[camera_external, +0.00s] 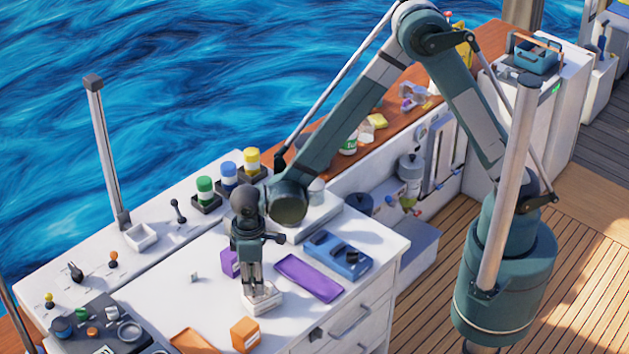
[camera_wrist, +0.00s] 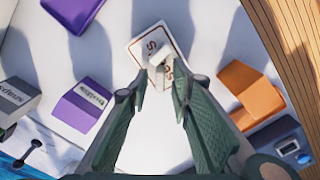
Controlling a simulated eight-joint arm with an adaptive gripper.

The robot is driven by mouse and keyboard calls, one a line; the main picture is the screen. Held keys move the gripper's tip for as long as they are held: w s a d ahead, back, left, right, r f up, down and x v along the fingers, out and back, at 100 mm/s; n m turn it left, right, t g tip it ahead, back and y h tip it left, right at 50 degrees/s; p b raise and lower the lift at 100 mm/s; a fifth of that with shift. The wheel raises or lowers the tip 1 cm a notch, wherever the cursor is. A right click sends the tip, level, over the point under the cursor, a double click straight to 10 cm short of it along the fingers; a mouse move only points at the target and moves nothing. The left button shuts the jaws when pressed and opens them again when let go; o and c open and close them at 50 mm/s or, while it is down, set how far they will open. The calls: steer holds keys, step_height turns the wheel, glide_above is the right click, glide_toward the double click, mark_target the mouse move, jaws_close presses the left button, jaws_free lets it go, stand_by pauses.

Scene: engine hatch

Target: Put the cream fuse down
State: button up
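The cream fuse (camera_wrist: 161,56) is a small pale block over the white pad (camera_wrist: 142,47), which has an orange-brown border and dark lettering. My gripper (camera_wrist: 159,72) points down at it, with its two green fingertips on either side of the fuse. The fingers stand apart, with a slight gap seen beside the fuse; contact is hard to judge. In the external view my gripper (camera_external: 254,290) is low over the white pad (camera_external: 266,301) on the white worktop. The fuse cannot be made out there.
A purple block (camera_external: 230,262) stands left of my gripper and a purple tray (camera_external: 308,278) lies right. An orange block (camera_external: 245,334) and orange tray (camera_external: 190,341) lie in front. A blue case (camera_external: 338,256) sits by the right edge. The worktop's left middle is mostly clear.

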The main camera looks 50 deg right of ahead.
step_height(320, 180, up, 11)
stand_by(0.7)
stand_by(0.6)
steer(key=shift+d+r, duration=0.1)
steer(key=w+d+r+m+t, duration=0.15)
steer(key=d+r, duration=0.35)
steer(key=d, duration=0.5)
steer(key=w+d+r+m+t+y, duration=0.1)
steer(key=w+d+r, duration=0.1)
steer(key=d+r, duration=0.65)
steer(key=w+d+r+m+t, duration=0.1)
steer(key=w+d+r+m, duration=0.15)
steer(key=d, duration=1.05)
steer(key=s+d+r+m+t, duration=0.1)
steer(key=s+d, duration=0.3)
steer(key=d, duration=0.4)
steer(key=s+d+m+t, duration=0.1)
steer(key=s+d, duration=0.3)
steer(key=d, duration=0.5)
steer(key=s+d+r+m+t+h, duration=0.1)
steer(key=s+d, duration=0.3)
steer(key=d, duration=0.4)
steer(key=shift+s+d+r+m+t, duration=0.25)
steer(key=shift+d+r+m+t, duration=0.1)
steer(key=shift+m, duration=0.15)
